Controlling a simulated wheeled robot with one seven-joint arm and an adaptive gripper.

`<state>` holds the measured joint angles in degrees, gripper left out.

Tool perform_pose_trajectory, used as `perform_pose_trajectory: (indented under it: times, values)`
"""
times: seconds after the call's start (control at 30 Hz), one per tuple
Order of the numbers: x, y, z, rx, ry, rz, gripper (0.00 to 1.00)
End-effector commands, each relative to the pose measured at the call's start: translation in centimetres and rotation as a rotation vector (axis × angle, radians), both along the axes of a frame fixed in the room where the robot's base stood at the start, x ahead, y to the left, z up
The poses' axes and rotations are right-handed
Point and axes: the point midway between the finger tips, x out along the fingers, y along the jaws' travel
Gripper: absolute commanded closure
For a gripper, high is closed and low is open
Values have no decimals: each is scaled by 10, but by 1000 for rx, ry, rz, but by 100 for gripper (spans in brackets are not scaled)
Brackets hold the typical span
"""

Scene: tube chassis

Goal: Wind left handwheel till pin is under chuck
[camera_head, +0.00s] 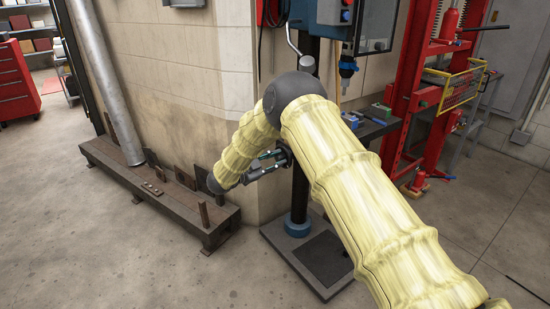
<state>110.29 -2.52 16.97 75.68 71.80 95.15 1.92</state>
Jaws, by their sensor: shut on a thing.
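A drill press stands at the wall, with its chuck (347,68) hanging below the head and pointing down. The machine's small table (372,129) is partly covered by my arm. My gripper (277,162) is left of the press column, below table height. It is shut at the dark part by the table's left side, where the left handwheel is. The handwheel itself is small and mostly hidden by the gripper and arm, and its turn angle cannot be told. I cannot make out the pin; my arm covers much of the table below the chuck.
Blue (352,120) and green (381,111) blocks sit on the table. The press base plate (322,262) is on the floor. A red press frame (408,95) stands right. The front-left floor is clear.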

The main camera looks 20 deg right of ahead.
Motion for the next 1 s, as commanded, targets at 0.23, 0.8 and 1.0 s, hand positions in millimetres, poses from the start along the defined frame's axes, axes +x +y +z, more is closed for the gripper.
perform_pose_trajectory:
  times: [0.23,0.8,1.0]
  values:
    - [1,-3,2,-42,107,-2,96]
    - [1,-4,2,-60,155,-4,96]
    - [1,-4,2,-59,154,-4,54]
